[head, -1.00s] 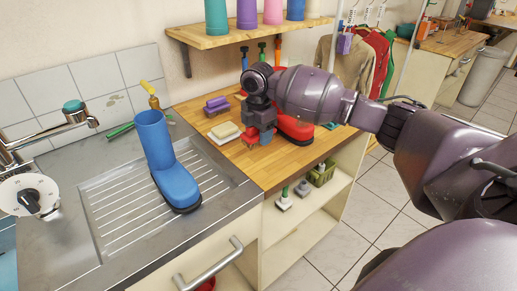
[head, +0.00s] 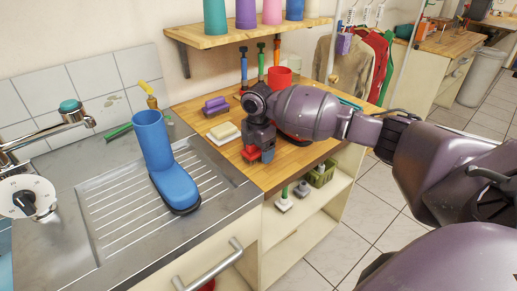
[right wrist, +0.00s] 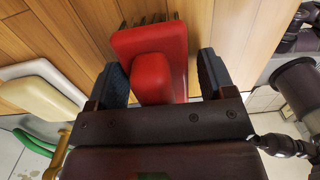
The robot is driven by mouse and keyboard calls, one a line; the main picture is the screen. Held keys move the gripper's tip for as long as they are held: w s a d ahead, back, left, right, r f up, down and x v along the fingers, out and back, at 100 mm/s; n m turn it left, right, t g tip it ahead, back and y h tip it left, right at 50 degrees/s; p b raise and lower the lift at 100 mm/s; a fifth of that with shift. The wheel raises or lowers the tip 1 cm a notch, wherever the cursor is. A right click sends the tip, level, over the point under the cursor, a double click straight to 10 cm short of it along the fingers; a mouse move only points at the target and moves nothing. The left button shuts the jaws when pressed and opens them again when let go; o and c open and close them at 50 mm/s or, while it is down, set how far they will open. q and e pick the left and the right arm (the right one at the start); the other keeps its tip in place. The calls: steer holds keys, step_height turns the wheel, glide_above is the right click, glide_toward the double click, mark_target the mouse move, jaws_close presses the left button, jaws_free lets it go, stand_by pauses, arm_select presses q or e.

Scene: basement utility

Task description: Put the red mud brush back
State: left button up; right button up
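The red mud brush (right wrist: 178,52) shows in the right wrist view as a red block with a raised grip and dark bristles at its far edge. In the head view, part of the brush (head: 250,153) shows on the wooden counter (head: 300,158), beside and partly behind my right gripper (head: 262,148). In the right wrist view my right gripper (right wrist: 163,78) has its two dark fingers apart, one on each side of the raised grip, with a visible gap at the right finger. My left gripper is in neither view.
A cream block on a white piece (head: 224,133) and a purple brush (head: 216,106) lie left of the gripper. A blue boot (head: 168,165) stands on the steel drainer. A red boot (head: 280,77) stands behind my right arm. Coloured-handled tools (head: 261,60) hang under the wall shelf (head: 250,33).

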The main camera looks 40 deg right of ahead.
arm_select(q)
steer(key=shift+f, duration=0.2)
arm_select(e)
steer(key=shift+r, duration=0.1)
step_height(320, 180, up, 11)
steer(key=shift+f+p, duration=0.1)
steer(key=shift+p, duration=0.65)
steer(key=shift+a+r, duration=0.1)
steer(key=shift+r, duration=0.45)
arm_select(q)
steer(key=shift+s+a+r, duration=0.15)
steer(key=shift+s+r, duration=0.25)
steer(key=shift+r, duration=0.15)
arm_select(e)
steer(key=shift+r, duration=0.15)
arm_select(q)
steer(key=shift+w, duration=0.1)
